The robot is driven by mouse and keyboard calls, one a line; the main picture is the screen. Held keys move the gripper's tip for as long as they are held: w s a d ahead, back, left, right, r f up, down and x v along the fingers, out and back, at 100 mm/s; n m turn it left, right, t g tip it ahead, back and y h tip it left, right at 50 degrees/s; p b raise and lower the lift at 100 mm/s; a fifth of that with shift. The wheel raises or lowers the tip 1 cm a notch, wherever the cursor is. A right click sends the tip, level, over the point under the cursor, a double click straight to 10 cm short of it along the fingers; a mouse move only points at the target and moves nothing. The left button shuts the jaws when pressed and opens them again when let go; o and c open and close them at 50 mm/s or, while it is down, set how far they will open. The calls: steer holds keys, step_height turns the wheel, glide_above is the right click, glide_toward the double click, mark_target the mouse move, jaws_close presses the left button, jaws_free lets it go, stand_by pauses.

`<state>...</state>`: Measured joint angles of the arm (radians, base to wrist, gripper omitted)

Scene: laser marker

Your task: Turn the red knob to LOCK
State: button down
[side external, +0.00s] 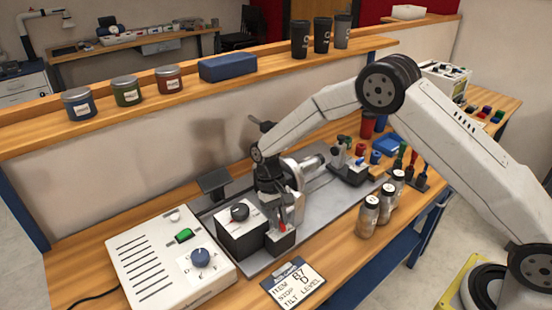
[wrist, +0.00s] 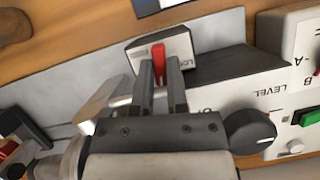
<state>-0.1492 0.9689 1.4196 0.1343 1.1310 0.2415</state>
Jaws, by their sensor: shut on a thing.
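The red knob (wrist: 158,53) is a narrow upright bar on a small pale-topped block (wrist: 182,44). In the wrist view it sits between the two fingers of my gripper (wrist: 159,68), which are shut on it. Part of a label starting "LO" shows on the block to the right of the knob; the rest is hidden or too small to read. In the side external view the red knob (side external: 282,226) shows as a small red spot under my gripper (side external: 281,218), on the small dark block's front end.
A black box with a dark dial (side external: 239,211) marked LEVEL stands beside the block. Jars (side external: 369,213) stand right.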

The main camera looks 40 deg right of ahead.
steer(key=shift+n+h, duration=0.4)
steer(key=shift+n, duration=0.6)
steer(key=c, duration=0.9)
jaws_free()
steer(key=shift+v, duration=3.95)
steer(key=shift+a, duration=0.1)
